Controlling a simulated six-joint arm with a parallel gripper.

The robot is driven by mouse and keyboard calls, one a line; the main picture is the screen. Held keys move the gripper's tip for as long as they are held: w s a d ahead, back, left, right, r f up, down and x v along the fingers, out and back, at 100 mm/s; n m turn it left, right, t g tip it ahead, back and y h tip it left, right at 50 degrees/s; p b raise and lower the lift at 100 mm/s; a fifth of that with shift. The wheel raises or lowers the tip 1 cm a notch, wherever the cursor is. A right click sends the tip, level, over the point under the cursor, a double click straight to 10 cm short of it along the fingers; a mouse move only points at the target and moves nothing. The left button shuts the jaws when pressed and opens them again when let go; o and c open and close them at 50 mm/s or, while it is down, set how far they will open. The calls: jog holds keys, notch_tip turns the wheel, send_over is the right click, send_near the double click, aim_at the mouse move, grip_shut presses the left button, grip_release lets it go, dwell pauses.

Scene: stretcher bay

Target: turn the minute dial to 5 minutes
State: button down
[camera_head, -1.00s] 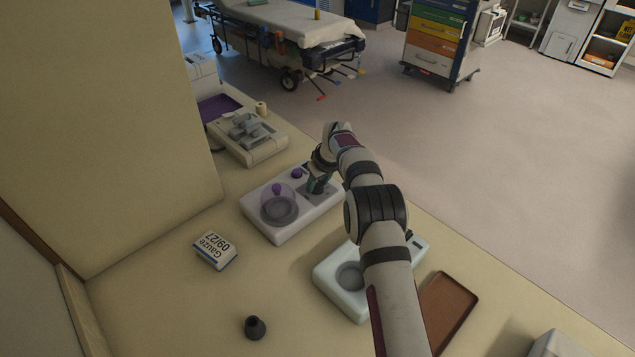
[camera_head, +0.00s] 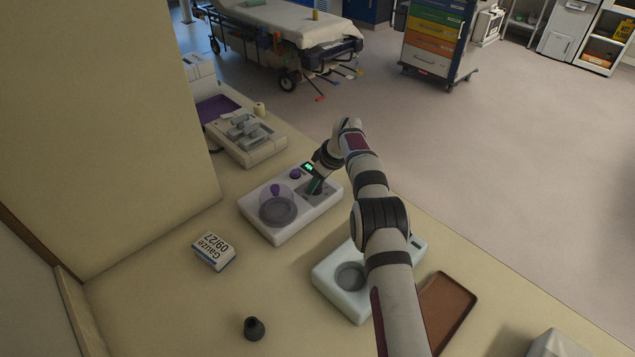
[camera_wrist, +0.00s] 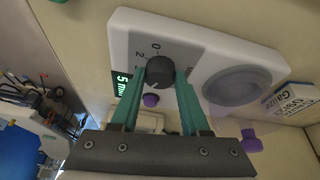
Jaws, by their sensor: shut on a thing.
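The minute dial (camera_wrist: 160,72) is a dark round knob on a white device (camera_head: 262,231). In the wrist view the two green fingers of my gripper (camera_wrist: 157,80) stand on either side of the knob, shut on it. Marks 0 and 2 show beside the knob. A lit green display (camera_wrist: 122,82) beside it reads 5 with letters partly cut off, like "5 min". In the head view my gripper (camera_head: 315,186) reaches down to the device's right part and hides the dial. The display also glows there (camera_head: 308,167).
The device has a round well under a clear purple-knobbed lid (camera_head: 277,206) and a purple knob (camera_head: 295,174). A gauze box (camera_head: 213,252), a small dark bottle (camera_head: 254,328), a pale device with a round dish (camera_head: 340,290) and a brown tray (camera_head: 448,309) are nearby.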

jog(key=shift+c, duration=1.9)
grip_release()
jog(key=shift+r, duration=0.1)
jog(key=v, duration=1.5)
jog(key=shift+r, duration=0.3)
